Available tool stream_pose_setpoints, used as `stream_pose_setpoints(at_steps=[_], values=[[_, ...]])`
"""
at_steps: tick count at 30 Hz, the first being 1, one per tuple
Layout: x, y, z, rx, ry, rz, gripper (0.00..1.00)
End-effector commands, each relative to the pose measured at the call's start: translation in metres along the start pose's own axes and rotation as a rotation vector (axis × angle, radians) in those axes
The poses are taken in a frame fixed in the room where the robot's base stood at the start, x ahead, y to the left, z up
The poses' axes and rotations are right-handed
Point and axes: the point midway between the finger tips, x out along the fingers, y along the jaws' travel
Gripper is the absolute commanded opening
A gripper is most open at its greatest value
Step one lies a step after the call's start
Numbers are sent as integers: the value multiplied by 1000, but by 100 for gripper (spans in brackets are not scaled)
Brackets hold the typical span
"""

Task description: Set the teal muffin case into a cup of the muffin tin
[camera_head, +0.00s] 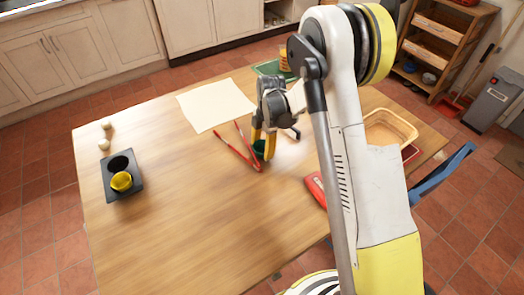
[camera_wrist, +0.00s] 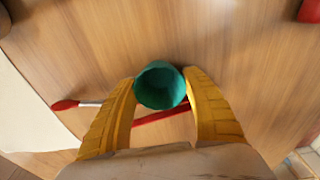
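The teal muffin case (camera_wrist: 160,85) is between the two yellow fingers of my gripper (camera_wrist: 160,88), which touch its sides in the wrist view. In the head view, the teal case (camera_head: 259,147) shows low between the fingers of my gripper (camera_head: 263,145), partly hidden by them. I cannot tell whether its base touches the table. The dark muffin tin (camera_head: 136,186) lies at the left of the table, well away from my gripper. Its front cup holds a yellow case (camera_head: 121,181); its back cup (camera_head: 118,164) is empty.
Red tongs (camera_head: 241,151) lie open beside my gripper. Pale sheet (camera_head: 215,105) lies behind. Two small pale round things (camera_head: 104,144) sit behind the tin. A wicker basket (camera_head: 392,127) and red object (camera_head: 316,189) are at right. The wooden table (camera_head: 190,220) is clear between tongs and tin.

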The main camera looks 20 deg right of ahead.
Motion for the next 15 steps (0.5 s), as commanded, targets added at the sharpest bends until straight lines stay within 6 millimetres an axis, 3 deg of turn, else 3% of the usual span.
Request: stream_pose_setpoints(at_steps=[2, 15], values=[[0, 0, 0, 0, 0, 0, 33], [-3, 0, 0, 0, 0, 0, 29]])
